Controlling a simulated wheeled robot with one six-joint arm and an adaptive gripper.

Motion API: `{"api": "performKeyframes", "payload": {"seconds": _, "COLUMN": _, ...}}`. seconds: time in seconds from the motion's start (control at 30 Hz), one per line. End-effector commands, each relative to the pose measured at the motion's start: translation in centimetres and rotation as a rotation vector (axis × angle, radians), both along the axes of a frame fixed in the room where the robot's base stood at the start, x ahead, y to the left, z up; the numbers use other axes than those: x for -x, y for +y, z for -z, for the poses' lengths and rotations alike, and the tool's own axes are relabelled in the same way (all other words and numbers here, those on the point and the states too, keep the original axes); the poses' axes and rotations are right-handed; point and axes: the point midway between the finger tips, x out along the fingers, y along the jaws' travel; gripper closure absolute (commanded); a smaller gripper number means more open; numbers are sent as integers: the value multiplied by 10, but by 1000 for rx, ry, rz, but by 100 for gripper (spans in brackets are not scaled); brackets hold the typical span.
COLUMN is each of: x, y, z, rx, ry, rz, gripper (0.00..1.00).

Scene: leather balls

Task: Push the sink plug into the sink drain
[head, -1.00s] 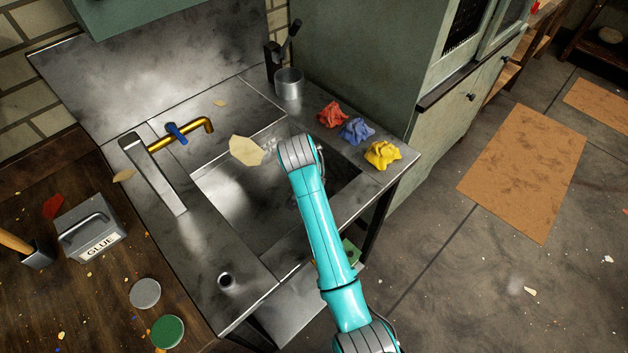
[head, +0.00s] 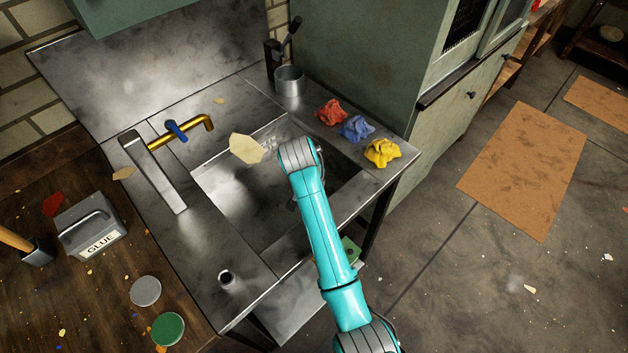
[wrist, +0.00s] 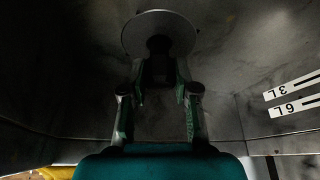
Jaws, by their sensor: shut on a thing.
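My gripper (wrist: 160,78) reaches down inside the steel sink (head: 235,195). In the wrist view its fingers are shut on the sink plug (wrist: 160,24), a round grey disc with a darker part beneath it, between the fingertips. The disc lies beyond the fingertips, towards the dark sink bottom. The drain is not visible, and I cannot tell whether the plug touches the bottom. In the head view my arm hides most of the gripper and the plug.
Sink walls surround the gripper; one carries 3L and 6L marks (wrist: 292,97). A brass tap (head: 185,134) and a pale scrap (head: 246,149) are at the back. Red (head: 332,111), blue (head: 356,129) and yellow (head: 382,152) cloths lie on the right rim.

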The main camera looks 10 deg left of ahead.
Motion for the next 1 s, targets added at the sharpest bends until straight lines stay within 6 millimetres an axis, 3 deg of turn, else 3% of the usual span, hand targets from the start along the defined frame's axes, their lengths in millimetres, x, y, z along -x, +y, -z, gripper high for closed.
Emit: {"api": "performKeyframes", "payload": {"seconds": 1.0, "x": 0, "y": 0, "z": 7, "rx": 0, "ry": 0, "rz": 0, "gripper": 100}}
